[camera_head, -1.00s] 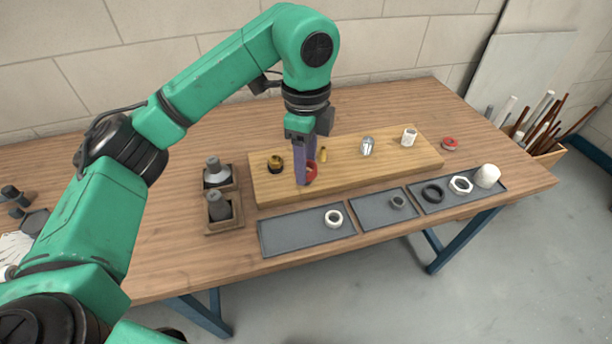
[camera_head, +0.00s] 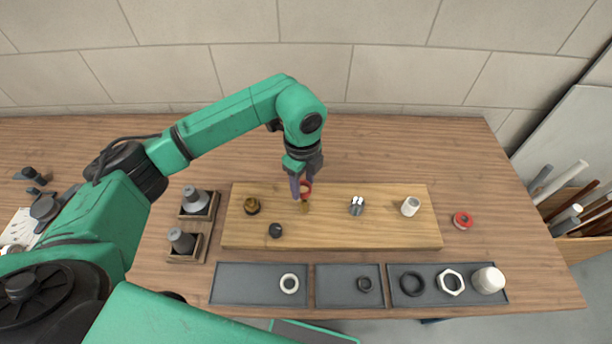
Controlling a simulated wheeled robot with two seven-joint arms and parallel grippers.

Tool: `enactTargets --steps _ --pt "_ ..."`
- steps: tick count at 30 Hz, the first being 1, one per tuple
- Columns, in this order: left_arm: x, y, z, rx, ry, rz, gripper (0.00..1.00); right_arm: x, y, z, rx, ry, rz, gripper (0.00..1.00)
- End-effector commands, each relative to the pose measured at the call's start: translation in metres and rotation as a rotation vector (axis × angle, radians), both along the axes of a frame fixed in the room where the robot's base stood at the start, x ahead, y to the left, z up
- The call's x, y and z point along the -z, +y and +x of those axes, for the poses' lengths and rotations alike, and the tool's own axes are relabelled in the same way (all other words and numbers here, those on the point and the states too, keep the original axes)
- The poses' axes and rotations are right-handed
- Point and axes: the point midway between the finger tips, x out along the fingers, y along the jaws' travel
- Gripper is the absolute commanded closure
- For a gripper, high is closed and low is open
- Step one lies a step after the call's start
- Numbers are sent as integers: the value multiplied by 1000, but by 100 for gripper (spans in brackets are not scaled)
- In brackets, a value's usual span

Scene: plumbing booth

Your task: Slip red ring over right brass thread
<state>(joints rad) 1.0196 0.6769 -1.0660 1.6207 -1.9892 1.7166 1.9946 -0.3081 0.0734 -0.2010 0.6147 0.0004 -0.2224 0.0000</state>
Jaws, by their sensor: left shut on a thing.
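My left gripper (camera_head: 301,187) is shut on the red ring (camera_head: 307,187), over the wooden board. The ring is tilted up between the fingers and partly hidden by them. The right brass thread (camera_head: 305,208) stands on the board just below the fingertips. The ring appears above its top; I cannot tell whether they touch. A second, darker brass fitting (camera_head: 252,206) stands to the left on the same board. My right gripper is not in view.
The wooden board (camera_head: 400,235) also bears a dark stub (camera_head: 275,230), a chrome fitting (camera_head: 357,206) and a white fitting (camera_head: 410,206). Another red ring-like part (camera_head: 462,220) lies to the right. Grey trays (camera_head: 240,285) with loose rings lie in front. Wooden holders (camera_head: 183,251) stand left.

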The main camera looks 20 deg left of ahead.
Motion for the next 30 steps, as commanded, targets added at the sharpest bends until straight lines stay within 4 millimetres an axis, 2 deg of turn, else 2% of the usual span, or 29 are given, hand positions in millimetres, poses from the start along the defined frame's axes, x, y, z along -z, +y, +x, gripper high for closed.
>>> enactTargets --steps 5,13,30 --pt "13 0 0 -1 1 0 100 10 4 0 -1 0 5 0" --pt "30 0 0 -1 0 0 100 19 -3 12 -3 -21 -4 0" --pt "63 0 0 -1 1 0 100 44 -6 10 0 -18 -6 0"
